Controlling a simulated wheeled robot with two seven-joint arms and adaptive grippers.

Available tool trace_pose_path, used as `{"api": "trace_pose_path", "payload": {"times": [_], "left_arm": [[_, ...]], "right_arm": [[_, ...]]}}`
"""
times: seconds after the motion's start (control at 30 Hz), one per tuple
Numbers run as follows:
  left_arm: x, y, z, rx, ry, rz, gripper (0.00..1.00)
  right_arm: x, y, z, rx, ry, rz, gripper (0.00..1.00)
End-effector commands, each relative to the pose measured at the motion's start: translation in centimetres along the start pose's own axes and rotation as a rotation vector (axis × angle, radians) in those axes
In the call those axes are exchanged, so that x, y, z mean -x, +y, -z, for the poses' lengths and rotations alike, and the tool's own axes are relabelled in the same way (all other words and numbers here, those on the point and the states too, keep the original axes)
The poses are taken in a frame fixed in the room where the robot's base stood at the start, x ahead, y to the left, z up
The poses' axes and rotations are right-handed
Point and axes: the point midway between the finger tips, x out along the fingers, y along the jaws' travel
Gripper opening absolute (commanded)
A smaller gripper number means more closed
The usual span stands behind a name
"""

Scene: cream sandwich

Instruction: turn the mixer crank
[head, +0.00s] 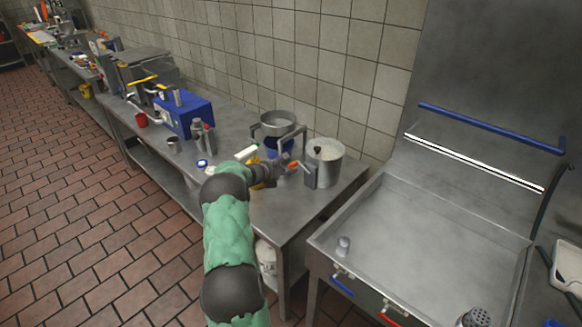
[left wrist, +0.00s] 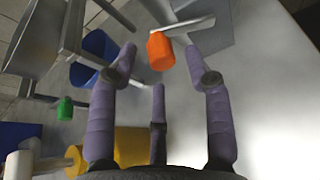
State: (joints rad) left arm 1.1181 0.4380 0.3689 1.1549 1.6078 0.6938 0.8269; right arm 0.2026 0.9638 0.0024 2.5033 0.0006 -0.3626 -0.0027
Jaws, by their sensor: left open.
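The crank's orange handle (left wrist: 160,50) sits on a short pale metal arm (left wrist: 188,27), in front of a grey block. In the head view the orange handle (head: 293,165) is small, beside the grey block (head: 309,176) on the side of a metal pot (head: 326,165) with pale contents. My left gripper (head: 279,171) is at the handle's left in the head view. In the left wrist view its purple fingers (left wrist: 164,70) are spread apart, and the handle shows between and just beyond their tips. I cannot tell whether any finger touches it. My right gripper is not in view.
A metal stand with a pan (head: 277,125) over a blue bowl (left wrist: 97,55) is close by; a green knob (left wrist: 64,108) shows near it. A yellow cylinder (left wrist: 115,145) lies near the gripper. A blue machine (head: 187,113) stands further along the steel counter.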

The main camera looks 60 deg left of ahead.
Motion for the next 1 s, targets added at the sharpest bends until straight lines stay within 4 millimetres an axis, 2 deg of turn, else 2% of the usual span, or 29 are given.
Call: {"api": "trace_pose_path", "payload": {"times": [0.2, 0.43, 0.6, 1.0], "left_arm": [[4.0, 0.0, -0.1, 0.001, -0.001, -0.001, 0.50], [7.0, 0.0, -0.1, -0.001, -0.001, 0.000, 0.50], [7.8, -0.1, 0.0, -0.001, -0.001, 0.001, 0.50], [7.9, -0.1, 0.0, -0.001, -0.001, 0.002, 0.50]], "right_arm": [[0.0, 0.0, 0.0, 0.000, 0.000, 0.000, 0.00], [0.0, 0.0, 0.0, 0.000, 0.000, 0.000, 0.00], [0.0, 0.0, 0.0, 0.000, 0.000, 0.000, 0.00], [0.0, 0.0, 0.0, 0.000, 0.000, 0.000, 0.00]]}}
